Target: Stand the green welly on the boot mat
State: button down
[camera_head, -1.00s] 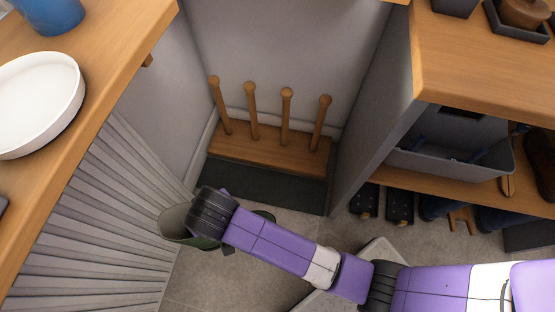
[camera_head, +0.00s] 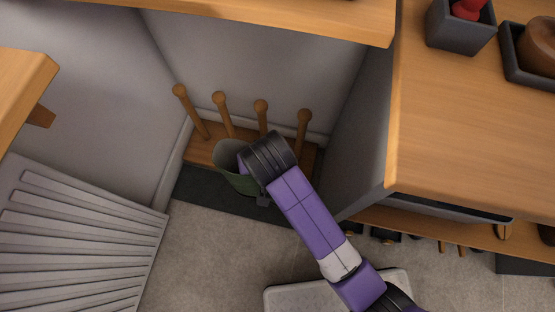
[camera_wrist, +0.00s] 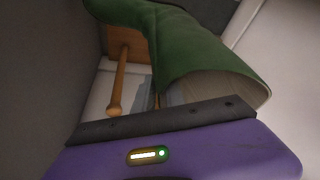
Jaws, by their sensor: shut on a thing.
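The green welly (camera_head: 242,184) is held with its grey-lined open top upward, close to upright; its foot is hidden in the head view. In the wrist view the welly (camera_wrist: 190,42) runs from its foot at upper left to its open top at right. My gripper (camera_head: 256,188) is shut on the welly near its top; the fingers are mostly hidden behind my wrist. The dark boot mat (camera_head: 200,190) lies on the floor before the peg rack. The welly overlaps the mat in the picture; I cannot tell whether it touches it.
A wooden rack (camera_head: 199,150) with several upright pegs stands behind the mat, close to the welly; one peg (camera_wrist: 120,82) shows in the wrist view. A grey panel (camera_head: 355,140) closes the right side. A slatted grey surface (camera_head: 80,240) is at left. Bare floor (camera_head: 210,250) lies in front.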

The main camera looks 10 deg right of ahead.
jog(key=shift+w+d+f, duration=0.1)
jog(key=shift+w+d, duration=0.05)
jog(key=shift+d, duration=0.05)
jog(key=shift+d+f+b, duration=0.1)
jog(key=shift+f+b, duration=0.15)
jog(key=shift+b, duration=0.1)
notch_tip(320, 180, down, 19)
jog(key=b, duration=0.8)
jog(key=shift+f, duration=0.1)
jog(key=c, duration=1.4)
grip_release()
jog(key=shift+f, duration=0.1)
